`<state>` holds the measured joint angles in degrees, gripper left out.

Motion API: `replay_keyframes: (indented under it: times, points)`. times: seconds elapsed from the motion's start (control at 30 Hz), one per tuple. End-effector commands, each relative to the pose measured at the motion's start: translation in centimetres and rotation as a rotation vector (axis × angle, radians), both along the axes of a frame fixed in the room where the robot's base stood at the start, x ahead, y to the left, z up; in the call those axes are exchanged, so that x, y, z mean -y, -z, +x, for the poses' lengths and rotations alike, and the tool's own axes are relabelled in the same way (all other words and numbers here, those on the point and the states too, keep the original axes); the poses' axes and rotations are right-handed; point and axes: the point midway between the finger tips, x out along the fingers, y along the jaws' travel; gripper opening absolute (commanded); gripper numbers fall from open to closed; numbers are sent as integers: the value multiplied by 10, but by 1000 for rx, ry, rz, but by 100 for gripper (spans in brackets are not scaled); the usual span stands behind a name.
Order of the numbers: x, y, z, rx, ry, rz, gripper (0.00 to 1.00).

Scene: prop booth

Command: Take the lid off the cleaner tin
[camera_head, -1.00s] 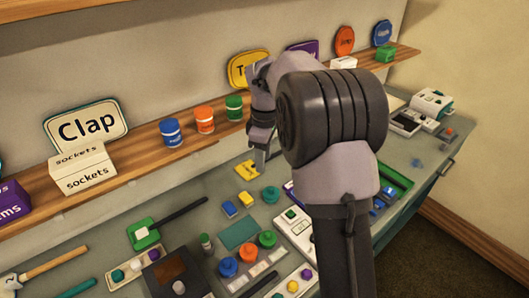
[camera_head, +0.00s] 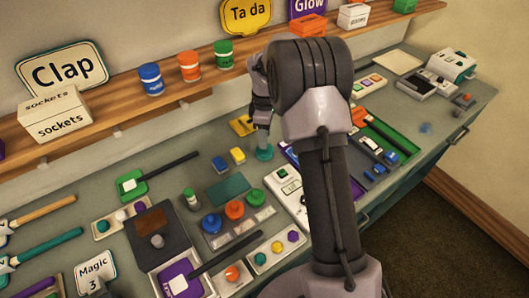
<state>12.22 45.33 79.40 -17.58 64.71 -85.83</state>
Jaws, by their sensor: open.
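Three small tins with white labels stand in a row on the wooden shelf: a blue tin (camera_head: 150,79), an orange tin (camera_head: 189,67) and a green tin (camera_head: 223,54). Their labels are too small to read, so I cannot tell whether one is the cleaner tin. A teal round piece (camera_head: 264,153) sits on the workbench. My gripper (camera_head: 263,140) points down, open and empty, just above or at this teal piece. Whether it touches it is not clear. My arm hides part of the bench to the right.
The shelf (camera_head: 110,108) runs along the wall behind. A yellow block (camera_head: 237,155), a blue block (camera_head: 219,164) and a yellow card (camera_head: 242,125) lie near my gripper. A green tray (camera_head: 400,143) is at right. Several buttons and panels crowd the bench front.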

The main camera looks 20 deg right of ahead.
Motion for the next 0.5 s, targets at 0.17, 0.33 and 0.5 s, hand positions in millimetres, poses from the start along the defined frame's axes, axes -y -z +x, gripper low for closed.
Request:
replay_keyframes:
  times: [0.17,0.33,0.5]
  points:
    - [-1,38,-1,-3,0,1,41]
    - [-1,36,-1,-1,0,1,41]
    - [-1,36,-1,-1,0,1,12]
